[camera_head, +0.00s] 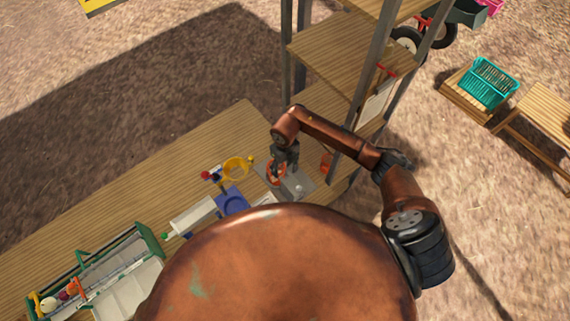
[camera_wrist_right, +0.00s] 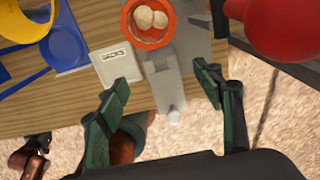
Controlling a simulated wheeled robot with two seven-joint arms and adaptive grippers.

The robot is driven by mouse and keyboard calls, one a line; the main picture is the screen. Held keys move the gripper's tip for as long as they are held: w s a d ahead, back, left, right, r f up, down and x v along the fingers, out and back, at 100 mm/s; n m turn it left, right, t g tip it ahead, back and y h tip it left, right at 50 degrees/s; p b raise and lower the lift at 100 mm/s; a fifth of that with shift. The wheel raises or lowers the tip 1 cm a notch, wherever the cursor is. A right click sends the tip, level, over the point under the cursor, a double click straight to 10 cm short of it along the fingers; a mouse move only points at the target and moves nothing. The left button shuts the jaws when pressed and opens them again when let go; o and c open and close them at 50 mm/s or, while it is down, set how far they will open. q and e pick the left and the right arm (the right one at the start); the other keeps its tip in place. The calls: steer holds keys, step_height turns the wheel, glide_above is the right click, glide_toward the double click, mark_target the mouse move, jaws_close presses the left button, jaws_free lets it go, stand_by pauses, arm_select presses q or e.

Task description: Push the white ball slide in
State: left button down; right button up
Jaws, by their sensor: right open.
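The white ball slide is a pale grey bar (camera_wrist_right: 163,84) with a small white ball knob (camera_wrist_right: 174,115) at its near end. Its other end meets an orange ring (camera_wrist_right: 128,20) holding two pale round pieces (camera_wrist_right: 151,18). My right gripper (camera_wrist_right: 165,86) is open, its dark green finger pads on either side of the bar, with nothing between them that they clearly touch. In the head view my right gripper (camera_head: 287,155) is over the orange ring and the grey plate (camera_head: 302,181), and hides part of them. My left gripper is in neither view.
A white labelled block (camera_wrist_right: 114,64) and a blue tray (camera_wrist_right: 65,50) lie left of the slide. A red rounded object (camera_wrist_right: 285,25) is close on the right. A green-framed rack (camera_head: 150,241) is at lower left.

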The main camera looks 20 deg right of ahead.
mark_target(293, 182)
step_height(293, 182, down, 6)
steer(key=b, duration=0.3)
steer(key=shift+f, duration=0.1)
steer(key=shift+c, duration=0.4)
